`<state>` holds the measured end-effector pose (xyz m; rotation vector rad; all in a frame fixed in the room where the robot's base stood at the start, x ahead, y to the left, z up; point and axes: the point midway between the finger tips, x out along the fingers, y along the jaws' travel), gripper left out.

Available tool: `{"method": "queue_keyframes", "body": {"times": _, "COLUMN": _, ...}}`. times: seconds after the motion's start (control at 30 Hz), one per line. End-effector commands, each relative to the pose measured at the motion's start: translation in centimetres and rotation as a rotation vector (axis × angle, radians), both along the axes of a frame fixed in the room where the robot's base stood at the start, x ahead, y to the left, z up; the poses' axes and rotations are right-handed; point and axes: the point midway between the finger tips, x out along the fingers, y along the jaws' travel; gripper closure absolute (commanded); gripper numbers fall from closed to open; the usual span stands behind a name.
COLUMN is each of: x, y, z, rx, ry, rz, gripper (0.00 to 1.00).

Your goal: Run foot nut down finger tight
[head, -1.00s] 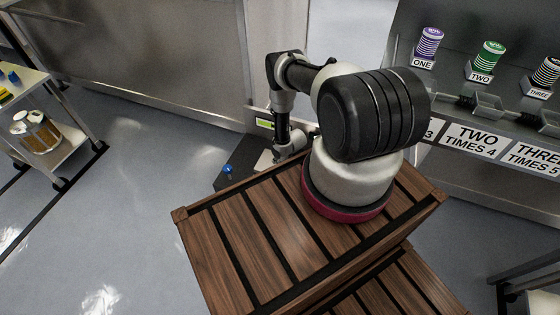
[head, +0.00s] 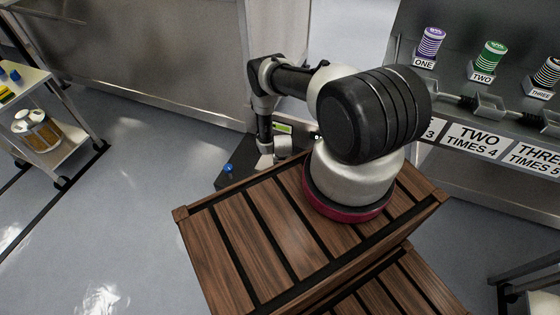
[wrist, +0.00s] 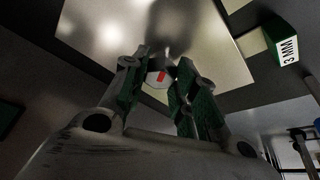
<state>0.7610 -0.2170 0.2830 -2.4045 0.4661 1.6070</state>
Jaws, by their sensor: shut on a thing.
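In the wrist view, my gripper (wrist: 160,72) has its two green-padded fingers closed around a small pale grey piece with a red mark (wrist: 160,76). It looks like the foot nut, but its shape and thread are too small to make out. A bright metal plate (wrist: 95,25) lies just beyond the fingertips. In the head view, my arm's wrist reaches down at the dark low base (head: 238,158) by the metal wall. The fingers and the nut cannot be made out there.
A green block labelled "3 MM" (wrist: 285,45) stands right of the fingers. A blue knob (head: 228,168) is on the dark base's left part. Open floor lies between.

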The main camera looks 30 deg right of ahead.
Motion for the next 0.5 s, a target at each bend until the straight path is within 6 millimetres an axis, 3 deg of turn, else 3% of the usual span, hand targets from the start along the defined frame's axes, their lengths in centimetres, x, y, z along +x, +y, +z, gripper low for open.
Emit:
{"method": "queue_keyframes", "body": {"times": 0.43, "x": 0.02, "y": 0.02, "z": 0.0, "rx": -0.001, "ry": 0.0, "rz": -0.009, "gripper": 0.95}}
{"method": "queue_keyframes", "body": {"times": 0.47, "x": 0.02, "y": 0.02, "z": 0.0, "rx": -0.001, "ry": 0.0, "rz": -0.009, "gripper": 0.68}}
{"method": "queue_keyframes", "body": {"times": 0.5, "x": 0.02, "y": 0.02, "z": 0.0, "rx": -0.001, "ry": 0.0, "rz": -0.009, "gripper": 0.61}}
